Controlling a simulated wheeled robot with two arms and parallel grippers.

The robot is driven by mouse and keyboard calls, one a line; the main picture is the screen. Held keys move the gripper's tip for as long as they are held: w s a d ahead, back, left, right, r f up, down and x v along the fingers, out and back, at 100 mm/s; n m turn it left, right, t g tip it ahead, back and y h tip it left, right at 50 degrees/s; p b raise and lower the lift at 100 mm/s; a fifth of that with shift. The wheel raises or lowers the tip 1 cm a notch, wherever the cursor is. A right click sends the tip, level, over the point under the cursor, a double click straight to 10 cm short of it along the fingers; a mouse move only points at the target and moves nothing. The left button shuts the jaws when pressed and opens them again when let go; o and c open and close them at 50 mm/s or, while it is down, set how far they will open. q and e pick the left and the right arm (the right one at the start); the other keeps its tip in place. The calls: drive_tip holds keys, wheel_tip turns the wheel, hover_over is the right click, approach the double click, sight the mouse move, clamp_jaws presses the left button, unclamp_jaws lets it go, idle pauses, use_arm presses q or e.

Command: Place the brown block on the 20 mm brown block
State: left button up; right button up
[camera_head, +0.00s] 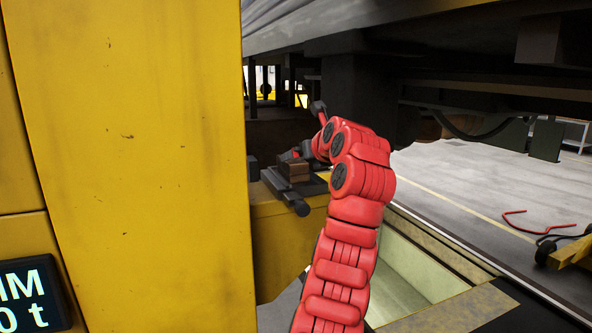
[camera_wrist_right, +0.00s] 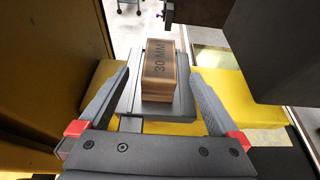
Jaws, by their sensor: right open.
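The brown block marked "30 MM" (camera_wrist_right: 160,58) lies flat on top of a stack in the right wrist view. A second brown layer (camera_wrist_right: 158,97) shows below its near edge, probably the 20 mm block, but its label is hidden. The stack stands on a grey plate (camera_wrist_right: 128,104). My right gripper (camera_wrist_right: 162,72) is open, with one finger on each side of the block and visible gaps between. In the head view the brown stack (camera_head: 294,172) shows just left of my red right wrist, small and partly hidden. My left gripper is not in view.
A yellow column (camera_head: 130,150) fills the left of the head view. A yellow beam (camera_head: 280,235) carries the plate. The dark railcar underside (camera_head: 460,55) hangs above and right of my arm. An open pit (camera_head: 405,280) and grey floor (camera_head: 470,185) lie right.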

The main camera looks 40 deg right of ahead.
drive_tip(key=v, duration=0.3)
drive_tip(key=shift+s+r+b, duration=0.1)
drive_tip(key=shift+s+b, duration=0.15)
drive_tip(key=shift+b, duration=0.15)
